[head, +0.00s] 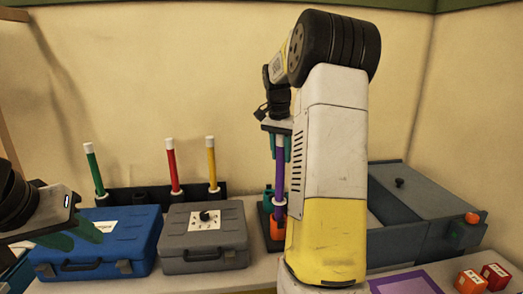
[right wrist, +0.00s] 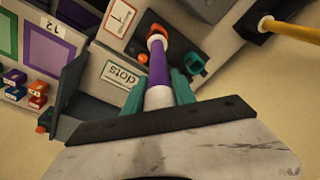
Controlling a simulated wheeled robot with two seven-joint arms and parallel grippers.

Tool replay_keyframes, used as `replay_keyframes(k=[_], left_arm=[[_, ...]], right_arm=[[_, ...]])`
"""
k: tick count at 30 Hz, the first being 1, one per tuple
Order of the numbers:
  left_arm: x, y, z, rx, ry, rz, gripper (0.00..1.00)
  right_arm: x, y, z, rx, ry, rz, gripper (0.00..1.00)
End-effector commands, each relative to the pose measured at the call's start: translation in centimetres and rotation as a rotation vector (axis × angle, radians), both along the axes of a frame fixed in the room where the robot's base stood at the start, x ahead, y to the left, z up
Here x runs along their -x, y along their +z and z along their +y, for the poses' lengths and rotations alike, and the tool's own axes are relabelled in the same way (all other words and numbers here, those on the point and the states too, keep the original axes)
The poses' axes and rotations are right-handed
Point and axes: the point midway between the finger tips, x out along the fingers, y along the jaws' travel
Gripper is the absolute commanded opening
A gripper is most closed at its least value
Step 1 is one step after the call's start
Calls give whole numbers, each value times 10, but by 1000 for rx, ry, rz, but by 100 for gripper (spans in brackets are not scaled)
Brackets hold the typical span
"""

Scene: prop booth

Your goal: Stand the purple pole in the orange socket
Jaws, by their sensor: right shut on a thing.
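The purple pole (head: 280,172) is upright in the head view, with a white collar near its lower end. My right gripper (head: 281,146) is shut on its upper part; its teal fingers also flank the pole in the right wrist view (right wrist: 160,92). The orange socket (head: 277,226) is directly below the pole, partly hidden by my right arm. It also shows past the pole's far end in the right wrist view (right wrist: 155,29). I cannot tell whether the tip is inside the socket. My left gripper (head: 72,236) is open and empty at the left.
Green (head: 95,170), red (head: 172,165) and yellow (head: 212,160) poles stand in a dark rack (head: 155,196). A blue case (head: 95,245) and a grey case (head: 203,240) lie before it. A teal socket (right wrist: 195,64) is beside the orange one. A grey bin (head: 425,205) stands at right.

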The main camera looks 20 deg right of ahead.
Motion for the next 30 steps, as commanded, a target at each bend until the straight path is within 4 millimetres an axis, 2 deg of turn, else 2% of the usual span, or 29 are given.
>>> replay_keyframes(k=[30], left_arm=[[0, 0, 0, 0, 0, 0, 36]], right_arm=[[0, -41, 0, 0, -1, -2, 0]])
